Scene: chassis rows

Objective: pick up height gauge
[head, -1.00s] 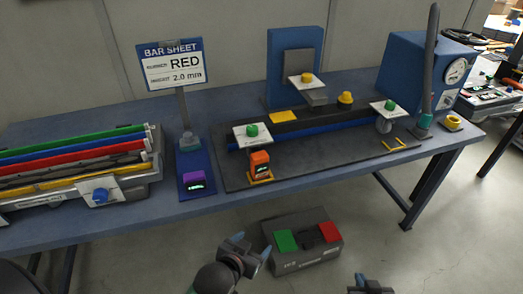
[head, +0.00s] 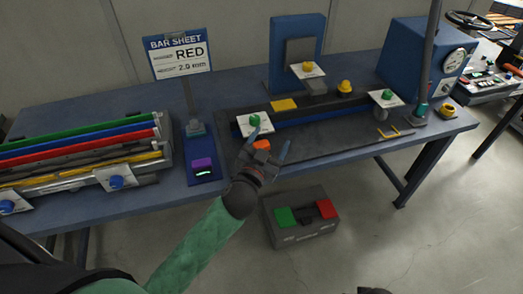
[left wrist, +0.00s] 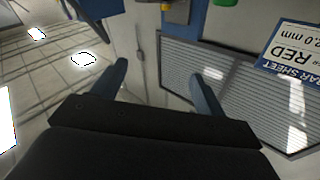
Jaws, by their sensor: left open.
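A small orange device (head: 262,145), which I take to be the height gauge, stands on the dark plate near the table's front edge in the head view. My left gripper (head: 269,143) is open in front of it, and its fingers and wrist cover most of the device. I cannot tell whether they touch. In the left wrist view, the open fingers of my left gripper (left wrist: 160,73) have nothing visible between them. Only a dark tip of my right gripper (head: 374,291) shows at the bottom edge.
A rack of coloured bars (head: 80,160) fills the table's left. The sign reading RED, 2.0 mm (head: 180,58) stands behind the purple device. A blue press (head: 297,40) and a blue gauge box (head: 408,60) stand behind. A grey box with green and red pads (head: 300,232) is on the floor.

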